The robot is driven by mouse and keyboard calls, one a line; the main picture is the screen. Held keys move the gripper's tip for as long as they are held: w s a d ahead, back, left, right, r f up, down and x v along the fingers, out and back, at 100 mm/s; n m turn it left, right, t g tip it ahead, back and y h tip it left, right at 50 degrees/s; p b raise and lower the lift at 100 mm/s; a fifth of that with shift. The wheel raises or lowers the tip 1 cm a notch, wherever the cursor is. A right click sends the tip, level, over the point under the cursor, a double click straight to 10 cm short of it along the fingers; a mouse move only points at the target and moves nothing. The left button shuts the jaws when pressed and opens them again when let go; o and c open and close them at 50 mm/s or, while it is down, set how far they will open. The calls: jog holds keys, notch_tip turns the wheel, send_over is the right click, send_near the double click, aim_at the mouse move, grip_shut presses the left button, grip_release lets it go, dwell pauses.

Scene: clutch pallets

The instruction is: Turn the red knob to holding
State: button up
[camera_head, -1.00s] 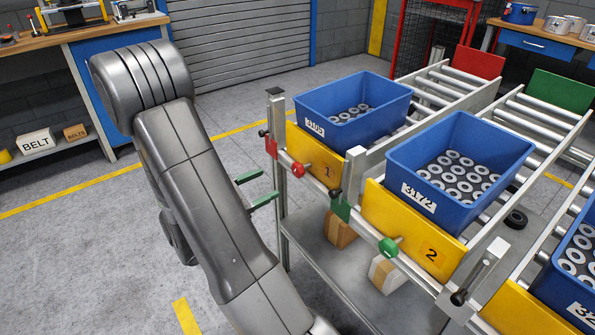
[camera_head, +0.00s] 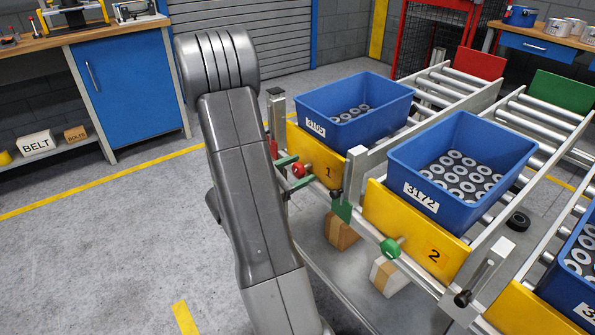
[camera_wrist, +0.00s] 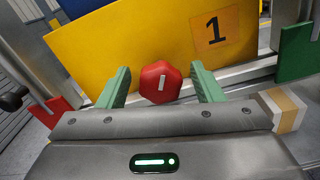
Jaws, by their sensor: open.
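The red knob (camera_head: 298,170) sits on the front rail of lane 1, before the yellow panel marked 1 (camera_head: 328,171). In the wrist view the knob (camera_wrist: 161,83) is a red faceted head with a short white mark pointing nearly straight up. My gripper (camera_head: 304,168) is open, with green fingers on both sides of the knob. In the wrist view the gripper (camera_wrist: 161,68) shows gaps between each finger and the knob, so it appears not to touch. No label naming a holding position is readable.
A red plate (camera_wrist: 61,104) is left of the knob and a green plate (camera_wrist: 295,52) is right of it. A green knob (camera_head: 390,248) is on lane 2. Blue bins (camera_head: 350,123) of metal rings stand on the roller lanes. Open floor lies left.

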jog(key=shift+c, duration=0.4)
grip_shut()
jog(key=n+p, duration=0.2)
jog(key=p, duration=0.1)
jog(key=shift+r+n, duration=0.3)
jog(key=shift+n, duration=0.1)
jog(key=shift+f+n+p, duration=0.1)
jog(key=shift+n+p, duration=0.8)
jog(key=shift+p, duration=0.05)
jog(key=shift+f+n, duration=0.2)
jog(key=shift+n, duration=0.3)
jog(key=shift+o, duration=0.4)
grip_release()
